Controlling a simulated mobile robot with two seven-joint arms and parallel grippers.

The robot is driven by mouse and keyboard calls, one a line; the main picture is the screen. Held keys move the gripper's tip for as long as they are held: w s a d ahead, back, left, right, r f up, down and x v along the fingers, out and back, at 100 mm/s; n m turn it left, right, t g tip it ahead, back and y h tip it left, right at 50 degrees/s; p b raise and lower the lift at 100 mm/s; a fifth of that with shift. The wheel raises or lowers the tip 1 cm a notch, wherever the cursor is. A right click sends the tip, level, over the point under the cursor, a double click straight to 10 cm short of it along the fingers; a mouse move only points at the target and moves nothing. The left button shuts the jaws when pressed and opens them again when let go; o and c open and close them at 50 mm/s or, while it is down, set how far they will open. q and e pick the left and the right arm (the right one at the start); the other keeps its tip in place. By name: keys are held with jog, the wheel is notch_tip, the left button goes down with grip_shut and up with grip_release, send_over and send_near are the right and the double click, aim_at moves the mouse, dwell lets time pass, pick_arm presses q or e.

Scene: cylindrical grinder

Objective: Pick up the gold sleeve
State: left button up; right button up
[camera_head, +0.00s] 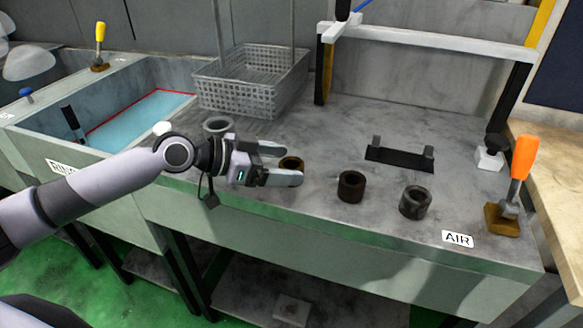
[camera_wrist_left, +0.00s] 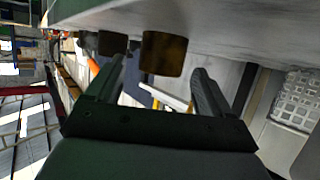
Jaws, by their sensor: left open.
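The gold sleeve (camera_head: 291,163) stands on the grey bench top, partly hidden by my left gripper (camera_head: 290,164). The gripper is open, with one finger on the far side of the sleeve and one on the near side. In the left wrist view the gold sleeve (camera_wrist_left: 164,54) appears between the two spread fingers (camera_wrist_left: 160,70), with a visible gap to each. I cannot tell how deep between the fingers it sits. My right gripper is not in view.
A grey ring (camera_head: 217,125) is behind the wrist, near a wire basket (camera_head: 250,84). A black holder (camera_head: 400,156) and an orange-handled lever (camera_head: 520,165) are farther right.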

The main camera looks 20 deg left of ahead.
pick_arm(q)
jog(key=c, duration=1.1)
jog(key=shift+w, duration=0.1)
jog(key=c, duration=0.3)
jog(key=shift+r, duration=0.1)
jog(key=shift+c, duration=0.2)
